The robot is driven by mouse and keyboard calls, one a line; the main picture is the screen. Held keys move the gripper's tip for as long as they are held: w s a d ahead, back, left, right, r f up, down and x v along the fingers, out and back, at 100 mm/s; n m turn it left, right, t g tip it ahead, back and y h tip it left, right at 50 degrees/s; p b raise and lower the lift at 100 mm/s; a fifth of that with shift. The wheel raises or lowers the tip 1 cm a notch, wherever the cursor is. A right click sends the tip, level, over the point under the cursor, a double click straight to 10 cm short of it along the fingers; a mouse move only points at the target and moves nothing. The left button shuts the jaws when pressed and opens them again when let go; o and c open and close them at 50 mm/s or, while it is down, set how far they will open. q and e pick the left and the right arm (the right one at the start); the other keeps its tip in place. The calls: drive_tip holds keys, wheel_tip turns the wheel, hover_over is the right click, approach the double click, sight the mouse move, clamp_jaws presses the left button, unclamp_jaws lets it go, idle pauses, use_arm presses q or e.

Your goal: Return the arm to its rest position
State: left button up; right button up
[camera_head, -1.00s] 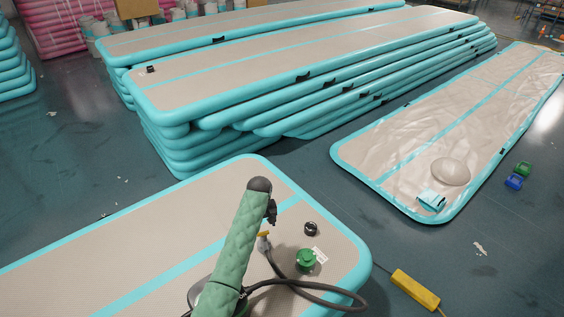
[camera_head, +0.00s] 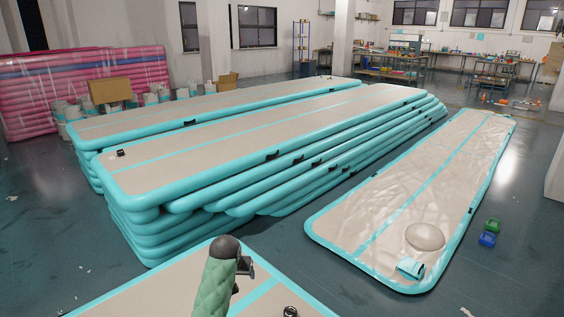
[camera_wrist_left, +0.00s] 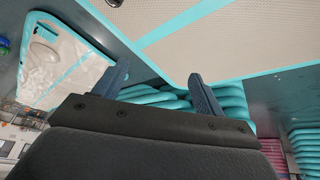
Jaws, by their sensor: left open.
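My left arm shows at the bottom of the head view as a green padded link with a dark rounded end. Part of my left gripper (camera_head: 245,266) sticks out to the right of that end, above the near beige and teal track (camera_head: 160,285). In the left wrist view its two blue-grey fingers (camera_wrist_left: 158,82) are spread apart with nothing between them. A beige track surface (camera_wrist_left: 235,45) fills the upper right of that view. My right gripper is not in view.
A tall stack of teal-edged tracks (camera_head: 240,135) stands beyond the near track. Another track (camera_head: 385,215) lies on the floor at right, with a beige round object (camera_head: 425,236) on it.

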use_arm(q)
drive_tip(key=s+r+m+t+h, duration=0.1)
drive_tip(key=s+r, duration=0.1)
drive_tip(key=s, duration=1)
drive_tip(key=s+r+m+t, duration=0.1)
drive_tip(key=s+r, duration=0.1)
drive_tip(key=s, duration=0.9)
drive_tip(key=s+f+g, duration=0.2)
drive_tip(key=s+f, duration=0.4)
drive_tip(key=s, duration=0.6)
drive_tip(key=s+f+g, duration=0.2)
drive_tip(key=s+f, duration=0.3)
drive_tip(key=s, duration=0.8)
drive_tip(key=shift+s+d+f+g+p, duration=0.2)
drive_tip(key=shift+s+f+g+p, duration=0.15)
drive_tip(key=shift+p, duration=0.1)
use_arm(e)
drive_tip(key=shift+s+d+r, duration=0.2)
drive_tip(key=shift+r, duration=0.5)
use_arm(q)
drive_tip(key=shift+w, duration=0.1)
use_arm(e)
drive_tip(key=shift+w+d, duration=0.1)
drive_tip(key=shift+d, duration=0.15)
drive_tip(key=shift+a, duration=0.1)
